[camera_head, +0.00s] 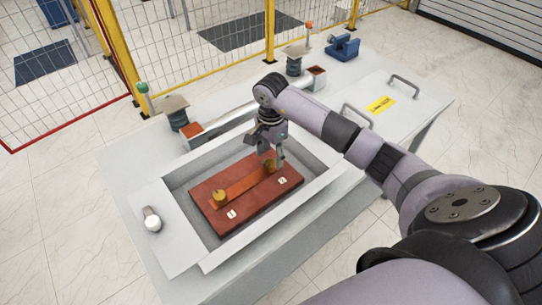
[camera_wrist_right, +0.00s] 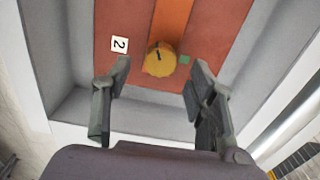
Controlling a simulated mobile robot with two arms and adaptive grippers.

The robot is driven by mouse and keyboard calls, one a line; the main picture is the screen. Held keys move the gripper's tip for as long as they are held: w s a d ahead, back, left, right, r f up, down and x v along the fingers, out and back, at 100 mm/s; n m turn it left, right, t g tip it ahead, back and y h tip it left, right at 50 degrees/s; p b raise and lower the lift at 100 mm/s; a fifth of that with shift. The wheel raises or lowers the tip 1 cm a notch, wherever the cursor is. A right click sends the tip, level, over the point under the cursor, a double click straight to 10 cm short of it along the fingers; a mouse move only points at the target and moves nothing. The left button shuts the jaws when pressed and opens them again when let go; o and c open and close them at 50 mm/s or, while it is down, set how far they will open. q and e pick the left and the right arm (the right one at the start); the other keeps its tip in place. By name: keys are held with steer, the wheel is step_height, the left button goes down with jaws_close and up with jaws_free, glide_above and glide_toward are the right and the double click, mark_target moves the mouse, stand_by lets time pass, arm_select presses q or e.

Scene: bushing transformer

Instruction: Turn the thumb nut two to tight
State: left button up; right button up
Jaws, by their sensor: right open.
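Thumb nut two (camera_wrist_right: 160,60) is a round brass knob with a dark line on its top. It sits on the orange copper bar (camera_wrist_right: 172,15) beside the white label "2" (camera_wrist_right: 119,44) and a small green mark (camera_wrist_right: 184,60). My right gripper (camera_wrist_right: 159,69) is open, with a finger on either side of the nut and visible gaps to it. In the head view my right gripper (camera_head: 270,156) points down over the nut and partly hides it. The other brass nut (camera_head: 219,197) stands near label "1" (camera_head: 231,214). My left gripper is out of view.
The red-brown board (camera_head: 247,215) lies in a recessed grey tray with raised walls (camera_head: 316,185). Two round-topped posts (camera_head: 177,113) (camera_head: 295,62) stand behind it. A small round silver-and-white item (camera_head: 152,219) is at the left. A panel with handles (camera_head: 403,86) is at the right.

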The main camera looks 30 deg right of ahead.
mark_target(271, 165)
step_height(271, 165, down, 2)
steer(key=shift+f, duration=0.35)
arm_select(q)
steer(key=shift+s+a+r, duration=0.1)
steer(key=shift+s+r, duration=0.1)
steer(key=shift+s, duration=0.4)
arm_select(e)
steer(key=c, duration=1.1)
